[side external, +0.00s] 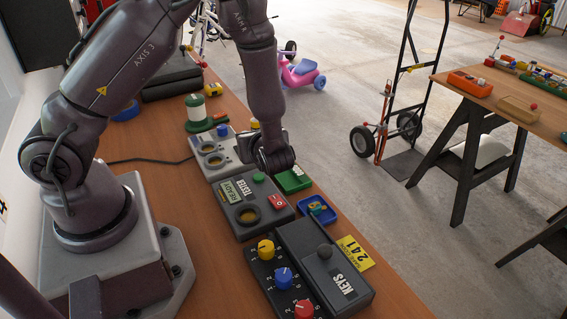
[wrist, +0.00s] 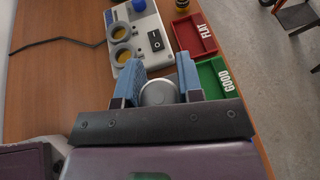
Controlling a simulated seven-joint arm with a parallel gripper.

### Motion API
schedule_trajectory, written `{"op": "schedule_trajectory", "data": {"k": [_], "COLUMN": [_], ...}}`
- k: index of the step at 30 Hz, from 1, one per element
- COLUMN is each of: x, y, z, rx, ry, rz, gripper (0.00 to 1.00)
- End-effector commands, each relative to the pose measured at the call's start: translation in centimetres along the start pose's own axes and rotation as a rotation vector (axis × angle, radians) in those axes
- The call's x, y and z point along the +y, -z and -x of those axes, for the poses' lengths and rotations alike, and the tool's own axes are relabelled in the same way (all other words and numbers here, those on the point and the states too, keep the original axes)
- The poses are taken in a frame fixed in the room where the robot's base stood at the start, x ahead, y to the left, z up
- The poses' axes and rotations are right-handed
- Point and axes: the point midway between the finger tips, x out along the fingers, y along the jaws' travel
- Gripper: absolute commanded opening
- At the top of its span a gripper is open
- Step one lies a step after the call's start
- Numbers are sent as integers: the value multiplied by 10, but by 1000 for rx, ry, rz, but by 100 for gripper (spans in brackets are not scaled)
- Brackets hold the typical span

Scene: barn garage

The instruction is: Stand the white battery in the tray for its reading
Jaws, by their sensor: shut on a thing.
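My gripper (wrist: 159,76) has blue pads shut on a pale grey-white round-ended battery (wrist: 160,94), seen end-on in the wrist view. In the side view my gripper (side external: 275,162) is low over the bench, just behind the grey tester (side external: 232,218); the battery cannot be made out there. The tester has a READY display, a green button, a red switch and a round well. A green tray (wrist: 207,76) marked GOOD is right of my gripper, and a red tray (wrist: 185,34) marked FLAT lies beyond it. The green tray also shows in the side view (side external: 286,186).
A pale panel (wrist: 152,22) with two round wells and a black switch stands ahead. A blue tray (side external: 327,217) holds small items. A dark KEYS box (side external: 305,240) and a box with coloured dials (side external: 262,268) are at the front. A green-and-white lantern (side external: 197,112) stands farther back.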

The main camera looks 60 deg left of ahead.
Motion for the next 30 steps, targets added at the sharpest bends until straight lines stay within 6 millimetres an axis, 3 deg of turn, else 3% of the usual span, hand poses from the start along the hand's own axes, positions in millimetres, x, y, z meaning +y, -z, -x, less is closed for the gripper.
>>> {"op": "schedule_trajectory", "data": {"k": [4, 12, 17, 24, 30], "x": [-32, -63, -70, -73, -73], "y": [8, 43, 50, 78, 81], "z": [-25, -58, -65, -79, -80], "rx": [-2, -1, -1, 0, 0], "ry": [-3, -2, -1, -1, 0], "rz": [2, -1, 0, -2, 0], "gripper": [2, 2, 2, 2, 2]}}
